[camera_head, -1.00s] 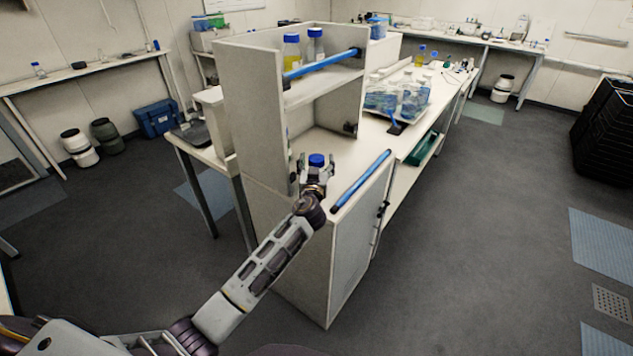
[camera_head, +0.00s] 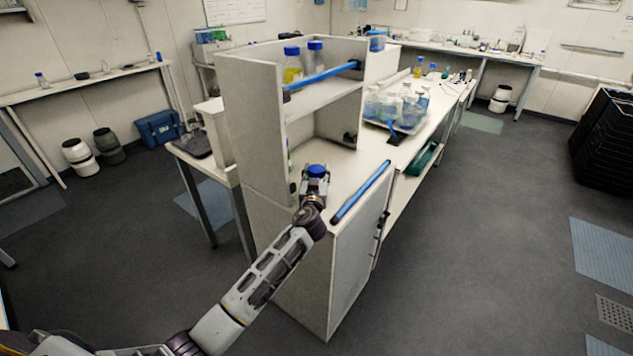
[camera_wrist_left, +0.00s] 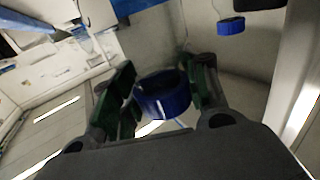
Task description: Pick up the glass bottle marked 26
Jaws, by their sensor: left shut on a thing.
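A glass bottle with a blue cap (camera_head: 317,170) is at the near end of the white cabinet's lower shelf; its body is mostly hidden by my gripper and I cannot read a number on it. My left gripper (camera_head: 314,184) is shut on this bottle. In the left wrist view the blue cap (camera_wrist_left: 163,94) sits between the two dark green fingers of my left gripper (camera_wrist_left: 158,88). I cannot tell whether the bottle's base touches the shelf. My right gripper is not in view.
Two blue-capped bottles, one yellow (camera_head: 292,65) and one clear (camera_head: 315,58), stand on the upper shelf behind a blue rail (camera_head: 322,75). Another blue rail (camera_head: 361,191) edges the lower shelf. The white side panel (camera_head: 252,120) rises left of my gripper. A tray of glassware (camera_head: 405,128) stands behind.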

